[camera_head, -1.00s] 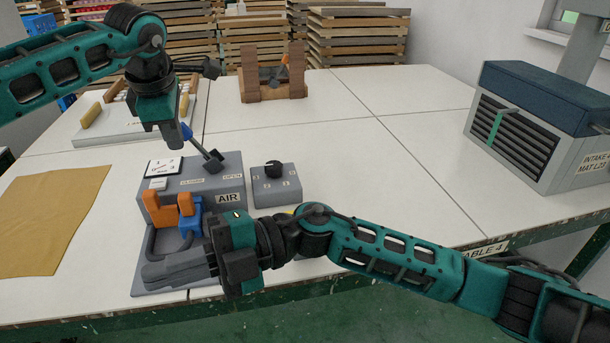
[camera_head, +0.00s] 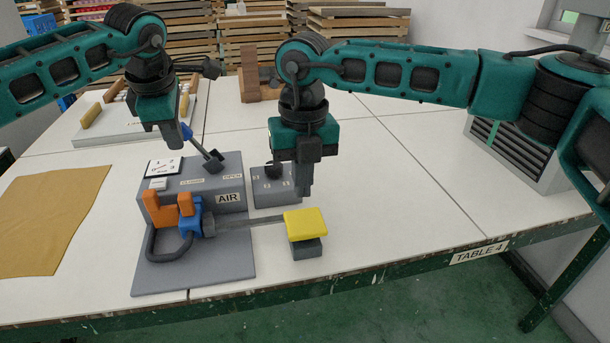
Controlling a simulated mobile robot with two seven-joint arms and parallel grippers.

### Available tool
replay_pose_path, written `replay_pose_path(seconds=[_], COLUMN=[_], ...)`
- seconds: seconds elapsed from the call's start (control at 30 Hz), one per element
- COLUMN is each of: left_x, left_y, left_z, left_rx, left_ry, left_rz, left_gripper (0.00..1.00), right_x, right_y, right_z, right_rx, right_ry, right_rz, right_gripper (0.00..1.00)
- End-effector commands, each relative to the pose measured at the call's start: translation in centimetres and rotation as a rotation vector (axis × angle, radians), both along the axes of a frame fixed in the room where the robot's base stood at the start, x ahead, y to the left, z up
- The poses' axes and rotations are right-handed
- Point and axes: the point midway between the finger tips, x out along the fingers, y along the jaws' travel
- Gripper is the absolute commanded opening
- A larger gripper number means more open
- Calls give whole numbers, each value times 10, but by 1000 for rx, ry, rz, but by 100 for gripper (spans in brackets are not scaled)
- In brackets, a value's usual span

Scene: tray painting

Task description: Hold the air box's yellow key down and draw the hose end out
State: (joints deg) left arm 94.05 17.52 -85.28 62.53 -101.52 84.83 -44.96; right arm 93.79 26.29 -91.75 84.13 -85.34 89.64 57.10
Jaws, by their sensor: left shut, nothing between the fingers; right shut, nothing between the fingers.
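The grey air box (camera_head: 218,182), marked AIR, stands at the front left of the table on a grey base plate (camera_head: 225,270). The yellow key (camera_head: 305,222) sits on a dark block right of the plate, joined by a thin grey bar to a blue fitting (camera_head: 195,218). A dark hose (camera_head: 153,243) loops up beside that fitting and an orange part (camera_head: 158,210); where its end sits is unclear. My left gripper (camera_head: 176,140) is shut and empty, pointing down beside the blue-handled lever (camera_head: 205,152). My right gripper (camera_head: 304,190) is shut and empty, pointing down above or behind the yellow key.
A small grey knob box (camera_head: 268,195) stands right of the air box, partly behind my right gripper. A tan cloth (camera_head: 45,220) lies at left. A wooden stand (camera_head: 250,75) is at the back, and a louvred intake box (camera_head: 510,155) at right. The middle right of the table is bare.

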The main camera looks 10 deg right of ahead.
Motion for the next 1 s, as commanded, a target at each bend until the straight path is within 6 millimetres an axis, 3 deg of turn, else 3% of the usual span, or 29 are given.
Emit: replay_pose_path(seconds=[0.47, 1.0], left_x=[0, 0], left_y=[0, 0], left_z=[-2, -24], left_rx=[0, 0], left_ry=[0, 0], left_rz=[0, 0], left_gripper=[0, 0], right_x=[3, 3], right_y=[-6, -5], right_z=[2, -30], right_rx=[-23, -21], right_ry=[-13, -12], right_rz=[-13, -12], right_gripper=[0, 0])
